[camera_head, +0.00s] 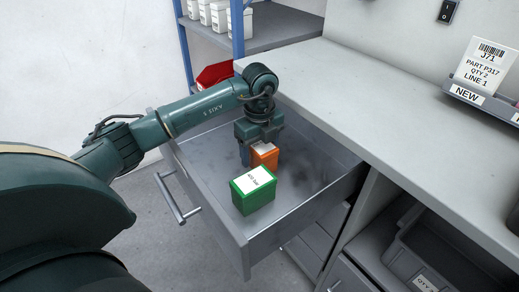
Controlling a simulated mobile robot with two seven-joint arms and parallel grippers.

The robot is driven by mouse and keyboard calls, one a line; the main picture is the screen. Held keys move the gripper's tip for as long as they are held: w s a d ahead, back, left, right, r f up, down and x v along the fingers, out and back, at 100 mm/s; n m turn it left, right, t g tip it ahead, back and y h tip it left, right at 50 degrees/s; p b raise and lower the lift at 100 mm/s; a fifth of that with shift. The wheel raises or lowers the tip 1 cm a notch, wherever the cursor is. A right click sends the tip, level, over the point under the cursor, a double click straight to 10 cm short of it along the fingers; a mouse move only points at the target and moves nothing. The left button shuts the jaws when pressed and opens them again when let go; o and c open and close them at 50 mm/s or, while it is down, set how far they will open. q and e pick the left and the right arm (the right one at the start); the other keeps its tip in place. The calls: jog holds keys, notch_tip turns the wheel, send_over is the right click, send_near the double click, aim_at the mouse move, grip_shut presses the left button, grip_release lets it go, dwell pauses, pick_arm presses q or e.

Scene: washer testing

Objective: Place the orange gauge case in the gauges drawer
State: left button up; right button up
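The orange gauge case (267,158) is inside the open grey drawer (220,202), towards its back part. My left gripper (262,149) reaches down into the drawer from above, with its fingers at the orange case and partly covering it. I cannot tell whether the fingers grip the case or whether it rests on the drawer floor. A green case (253,194) with a white label on top stands in the drawer nearer the front. My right gripper is not in view.
The grey worktop (370,105) lies above and behind the drawer. The drawer handle (172,200) sticks out at the left. A red bin (214,74) and white containers (220,16) are on the shelving behind. A dark bin (425,255) stands at lower right.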

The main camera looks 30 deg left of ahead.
aim_at(259, 143)
pick_arm(q)
jog(key=shift+o, duration=0.3)
jog(key=shift+r, duration=0.2)
notch_tip(259, 143, up, 12)
jog(key=p, duration=0.2)
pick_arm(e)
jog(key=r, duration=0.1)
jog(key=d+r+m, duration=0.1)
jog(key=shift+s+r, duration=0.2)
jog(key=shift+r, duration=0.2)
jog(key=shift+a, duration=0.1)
